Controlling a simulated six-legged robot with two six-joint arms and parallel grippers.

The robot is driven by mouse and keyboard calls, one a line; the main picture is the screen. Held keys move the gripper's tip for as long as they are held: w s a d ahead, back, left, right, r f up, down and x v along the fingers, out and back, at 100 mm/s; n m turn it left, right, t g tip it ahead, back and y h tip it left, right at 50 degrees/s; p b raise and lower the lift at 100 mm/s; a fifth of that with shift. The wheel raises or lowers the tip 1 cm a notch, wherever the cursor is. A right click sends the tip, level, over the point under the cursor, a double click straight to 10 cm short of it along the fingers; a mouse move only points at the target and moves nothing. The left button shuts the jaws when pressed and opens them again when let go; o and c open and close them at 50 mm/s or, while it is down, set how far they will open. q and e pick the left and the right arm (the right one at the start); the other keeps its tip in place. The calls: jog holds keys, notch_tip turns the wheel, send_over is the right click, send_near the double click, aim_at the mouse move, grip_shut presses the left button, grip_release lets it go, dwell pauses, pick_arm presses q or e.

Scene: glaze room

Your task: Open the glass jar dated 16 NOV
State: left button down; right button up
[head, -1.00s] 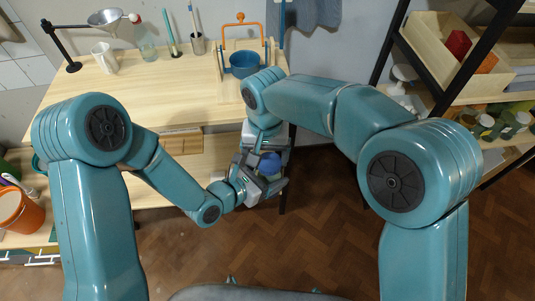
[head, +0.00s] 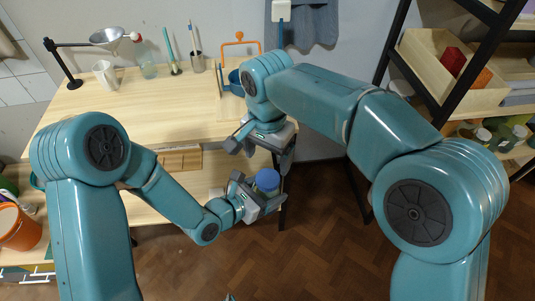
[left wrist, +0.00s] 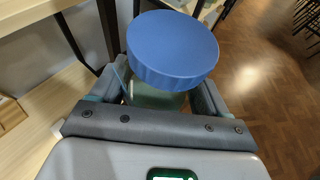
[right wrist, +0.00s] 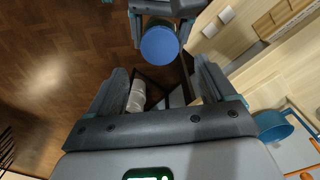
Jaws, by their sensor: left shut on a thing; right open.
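A glass jar (left wrist: 155,97) with a blue screw lid (left wrist: 172,45) is between the fingers of my left gripper (head: 262,194), which is shut on its body. The lid sits on top of the jar; I cannot tell how tight it is. The lid also shows in the head view (head: 267,180) and in the right wrist view (right wrist: 159,45). My right gripper (head: 262,150) is open and empty, beyond the lid in the head view and apart from it. No date label is readable on the jar.
A wooden table (head: 110,115) stands behind the grippers. It bears a funnel on a stand (head: 106,38), a white cup (head: 105,75), and a blue pot (head: 236,82) near an orange-handled frame. A shelf (head: 440,90) stands at the right. Herringbone floor (head: 300,240) is clear below.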

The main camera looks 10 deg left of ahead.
aim_at(268, 178)
jog(key=shift+r+m, duration=0.15)
jog(key=shift+m, duration=0.25)
jog(key=shift+f, duration=0.25)
notch_tip(268, 178, down, 7)
jog(key=shift+d+f, duration=0.1)
jog(key=shift+f, duration=0.05)
jog(key=c, duration=1.1)
